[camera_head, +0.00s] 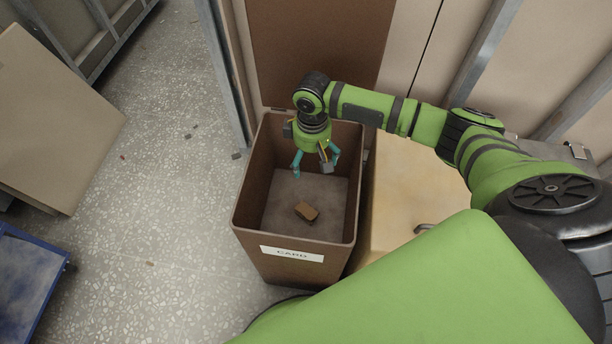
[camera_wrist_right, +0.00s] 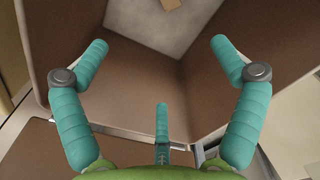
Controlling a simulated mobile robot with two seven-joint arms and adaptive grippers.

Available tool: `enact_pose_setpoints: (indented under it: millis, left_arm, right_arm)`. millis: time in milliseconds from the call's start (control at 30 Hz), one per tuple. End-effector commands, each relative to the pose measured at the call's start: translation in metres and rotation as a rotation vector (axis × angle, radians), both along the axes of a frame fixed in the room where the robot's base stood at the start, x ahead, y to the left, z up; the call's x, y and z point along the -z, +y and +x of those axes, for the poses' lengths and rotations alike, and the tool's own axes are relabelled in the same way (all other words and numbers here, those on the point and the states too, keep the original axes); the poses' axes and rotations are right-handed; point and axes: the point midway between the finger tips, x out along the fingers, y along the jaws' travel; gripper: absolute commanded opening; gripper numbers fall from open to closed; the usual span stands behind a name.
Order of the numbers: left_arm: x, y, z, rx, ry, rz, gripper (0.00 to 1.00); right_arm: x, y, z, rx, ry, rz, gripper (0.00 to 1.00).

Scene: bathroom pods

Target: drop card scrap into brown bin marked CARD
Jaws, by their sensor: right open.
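The brown bin (camera_head: 253,207) stands open on the floor with a white label reading CARD (camera_head: 291,254) on its front. The card scrap (camera_head: 306,211), a small brown piece, lies on the grey bottom of the bin, towards the front. In the right wrist view the card scrap (camera_wrist_right: 171,4) shows only in part at the top edge. My right gripper (camera_head: 315,173) is over the back part of the bin, pointing down, its teal fingers open and empty, apart from the scrap. In the right wrist view the open fingers (camera_wrist_right: 158,60) have nothing between them. My left gripper is not in view.
A tan box or cabinet (camera_head: 402,200) stands close to the right of the bin. The bin's brown lid (camera_head: 318,45) is raised behind it. A brown board (camera_head: 50,120) and a blue object (camera_head: 25,285) are at the left. Speckled floor between is mostly free.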

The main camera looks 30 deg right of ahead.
Motion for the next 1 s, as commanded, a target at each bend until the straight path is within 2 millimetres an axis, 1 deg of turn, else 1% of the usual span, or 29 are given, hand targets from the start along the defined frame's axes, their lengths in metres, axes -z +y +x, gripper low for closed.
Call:
enact_pose_setpoints:
  millis: [167,400,500,600,767,1000]
  left_arm:
    - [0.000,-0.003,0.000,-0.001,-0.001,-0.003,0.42]
    - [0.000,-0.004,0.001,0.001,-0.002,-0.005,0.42]
    - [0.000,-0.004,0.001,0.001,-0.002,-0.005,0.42]
    - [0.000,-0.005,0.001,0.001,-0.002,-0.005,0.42]
    - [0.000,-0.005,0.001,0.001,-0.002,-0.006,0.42]
    - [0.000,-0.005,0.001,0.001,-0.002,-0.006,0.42]
  right_arm:
    - [-0.024,0.000,0.002,-0.001,-0.007,0.001,0.95]
    - [-0.076,0.000,0.001,-0.001,-0.006,0.001,0.95]
    - [-0.094,0.000,0.001,-0.001,-0.006,0.001,0.95]
    - [-0.107,0.000,0.001,0.000,-0.004,0.001,0.95]
    - [-0.118,0.000,0.001,0.000,-0.002,0.000,0.95]
    - [-0.119,0.000,0.001,0.000,-0.001,-0.001,0.95]
